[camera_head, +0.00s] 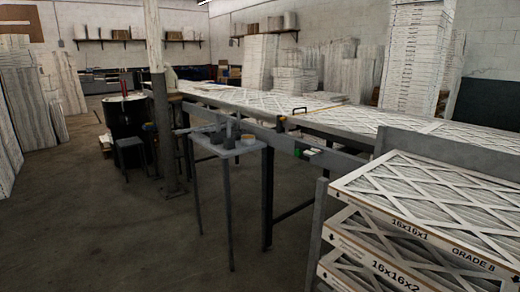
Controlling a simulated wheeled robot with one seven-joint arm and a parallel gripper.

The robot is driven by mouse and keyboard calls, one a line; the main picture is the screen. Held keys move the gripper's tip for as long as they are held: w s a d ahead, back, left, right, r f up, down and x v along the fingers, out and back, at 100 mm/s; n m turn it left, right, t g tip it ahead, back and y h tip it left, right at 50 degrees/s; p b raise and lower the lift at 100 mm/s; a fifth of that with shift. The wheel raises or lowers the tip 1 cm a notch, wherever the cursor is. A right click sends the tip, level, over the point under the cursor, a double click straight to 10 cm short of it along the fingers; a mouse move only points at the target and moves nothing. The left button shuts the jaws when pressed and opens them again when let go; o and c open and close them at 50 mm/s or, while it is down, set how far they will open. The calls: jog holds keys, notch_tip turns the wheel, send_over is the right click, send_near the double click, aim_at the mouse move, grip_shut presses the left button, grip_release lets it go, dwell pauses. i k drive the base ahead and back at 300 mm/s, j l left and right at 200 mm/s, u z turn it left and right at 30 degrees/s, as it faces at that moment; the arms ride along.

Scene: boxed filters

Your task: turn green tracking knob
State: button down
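A small green part (298,152), which may be the green tracking knob, shows on the near side rail of the long conveyor table (345,160). It is too small and dark for its shape or turn position to be told. A small pale piece (309,153) sits just to its right. My gripper is not in view, so its place relative to the green part cannot be told.
A small grey stand (228,147) with dark objects on top stands left of the green part. Boxed filters (420,225) fill a rack at the front right. A post (163,125) and black drum (128,118) stand left. Floor (110,235) at front left is clear.

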aim_at(298, 153)
jog(key=i+j+u, duration=0.25)
jog(key=i+u, duration=0.3)
jog(key=i+j+u, duration=0.25)
jog(key=u, duration=0.2)
jog(key=i+j+u, duration=0.1)
jog(key=i+u, duration=0.65)
jog(key=u, duration=0.2)
jog(key=i+z, duration=0.2)
jog(key=i, duration=0.25)
jog(key=i+j+z, duration=0.15)
jog(key=i, duration=0.35)
jog(key=i+j+z, duration=0.2)
jog(key=i, duration=0.25)
jog(key=i+l+z, duration=0.15)
jog(key=z, duration=0.25)
jog(key=i+z, duration=0.3)
jog(key=z, duration=0.15)
jog(key=i+z, duration=0.25)
jog(key=z, duration=0.15)
jog(key=i+j+z, duration=0.1)
jog(key=z, duration=0.3)
jog(key=i+j+z, duration=0.2)
jog(key=z, duration=0.2)
jog(key=i+j+z, duration=0.1)
jog(key=i+z, duration=0.15)
jog(key=i+j+z, duration=0.1)
jog(key=i+z, duration=0.15)
